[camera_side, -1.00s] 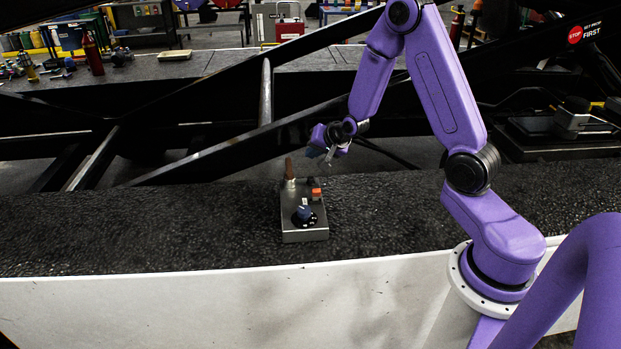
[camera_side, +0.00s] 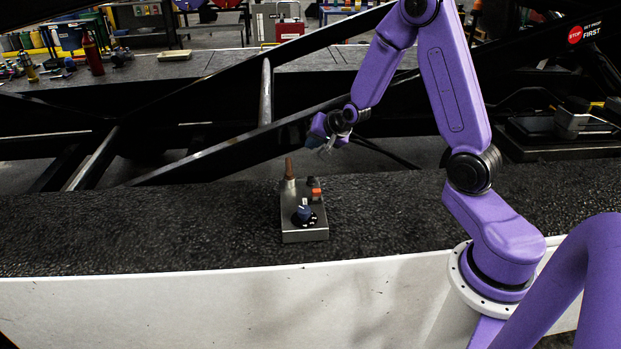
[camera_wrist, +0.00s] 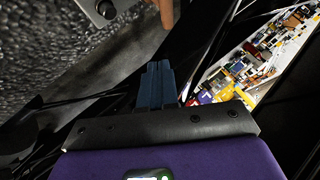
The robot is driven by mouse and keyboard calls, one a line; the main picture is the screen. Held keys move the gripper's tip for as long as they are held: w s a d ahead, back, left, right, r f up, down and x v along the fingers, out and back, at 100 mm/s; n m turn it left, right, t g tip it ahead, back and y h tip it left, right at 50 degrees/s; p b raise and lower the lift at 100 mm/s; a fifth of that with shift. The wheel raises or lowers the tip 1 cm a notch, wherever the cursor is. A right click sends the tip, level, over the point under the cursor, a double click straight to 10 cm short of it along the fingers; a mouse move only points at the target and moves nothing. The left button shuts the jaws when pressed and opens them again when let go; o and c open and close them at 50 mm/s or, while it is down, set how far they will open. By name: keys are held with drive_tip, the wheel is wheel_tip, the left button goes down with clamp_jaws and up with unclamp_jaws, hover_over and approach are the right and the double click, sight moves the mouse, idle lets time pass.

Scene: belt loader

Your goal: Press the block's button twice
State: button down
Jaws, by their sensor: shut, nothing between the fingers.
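A grey metal block (camera_side: 305,235) stands on the dark textured belt in the side view. It carries a dark blue knob (camera_side: 304,212) at its near end, an orange-red button-like part (camera_side: 316,195) on its right side, and a brown upright lever (camera_side: 289,168) at its far left. A small dark part stands behind the orange one; its kind is hard to tell. My gripper (camera_side: 330,146) is above and behind the block's far end, apart from it. In the wrist view, its blue fingers (camera_wrist: 157,82) are together and empty. The lever tip (camera_wrist: 166,12) and a block corner (camera_wrist: 104,9) show at the top edge; the button is out of that view.
Black frame beams (camera_side: 225,153) run behind the belt (camera_side: 130,225), close to my gripper. A white side panel (camera_side: 200,305) borders the belt in front. The belt is clear left and right of the block. A cluttered bench lies at the back left.

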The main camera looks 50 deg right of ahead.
drive_tip(key=shift+f, duration=4)
drive_tip(key=shift+f, duration=0.1)
drive_tip(key=shift+f, duration=0.35)
drive_tip(key=shift+f, duration=0.5)
drive_tip(key=shift+r, duration=0.95)
wheel_tip(320, 180, up, 5)
